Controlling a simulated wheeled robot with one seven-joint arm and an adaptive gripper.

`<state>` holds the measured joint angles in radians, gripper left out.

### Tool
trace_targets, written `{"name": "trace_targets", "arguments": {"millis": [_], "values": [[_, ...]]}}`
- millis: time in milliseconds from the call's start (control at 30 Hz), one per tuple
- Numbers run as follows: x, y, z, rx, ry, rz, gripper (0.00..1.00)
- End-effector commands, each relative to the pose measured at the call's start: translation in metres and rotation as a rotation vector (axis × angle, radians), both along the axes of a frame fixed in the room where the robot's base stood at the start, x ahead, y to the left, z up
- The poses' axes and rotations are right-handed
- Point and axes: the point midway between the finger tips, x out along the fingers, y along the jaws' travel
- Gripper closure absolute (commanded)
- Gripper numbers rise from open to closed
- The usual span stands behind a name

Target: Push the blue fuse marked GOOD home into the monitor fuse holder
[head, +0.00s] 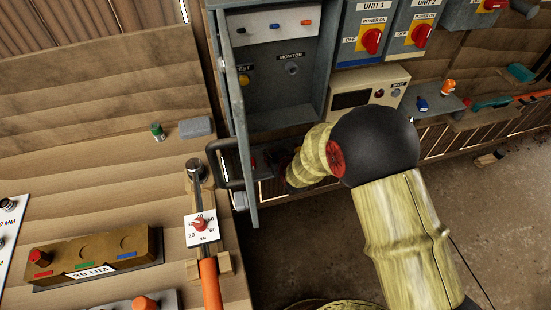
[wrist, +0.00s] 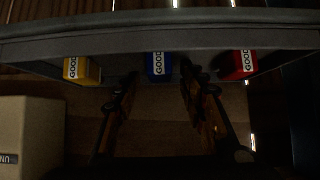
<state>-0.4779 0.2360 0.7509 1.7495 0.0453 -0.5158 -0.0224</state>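The blue fuse marked GOOD (wrist: 157,66) shows in the wrist view, in a dark rack between a yellow and a red fuse. My gripper (wrist: 158,82) is open and empty. Its two fingertips are apart, one on each side of the blue fuse in the picture; I cannot tell whether they touch it. In the head view the arm bends below the cabinet, and my fingers and the blue fuse are hidden or too dark to tell. The monitor fuse holder (head: 291,68) is a grey round fitting under the MONITOR label in the open cabinet.
A yellow fuse (wrist: 82,68) and a red fuse (wrist: 239,65), both marked GOOD, flank the blue one. The cabinet door (head: 238,125) stands open left of the arm. A beige box (head: 367,90) stands right of the cabinet. A yellow TEST fitting (head: 244,80) sits left of the holder.

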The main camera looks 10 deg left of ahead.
Motion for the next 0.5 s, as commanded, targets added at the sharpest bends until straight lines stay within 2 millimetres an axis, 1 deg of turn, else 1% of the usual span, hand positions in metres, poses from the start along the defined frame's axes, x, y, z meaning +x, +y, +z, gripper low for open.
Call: {"name": "trace_targets", "arguments": {"millis": [67,500], "values": [[-0.0001,0.0000,0.0001,0.000,0.000,0.000,0.65],[-0.0002,0.0000,0.0000,0.000,0.000,0.000,0.90]]}}
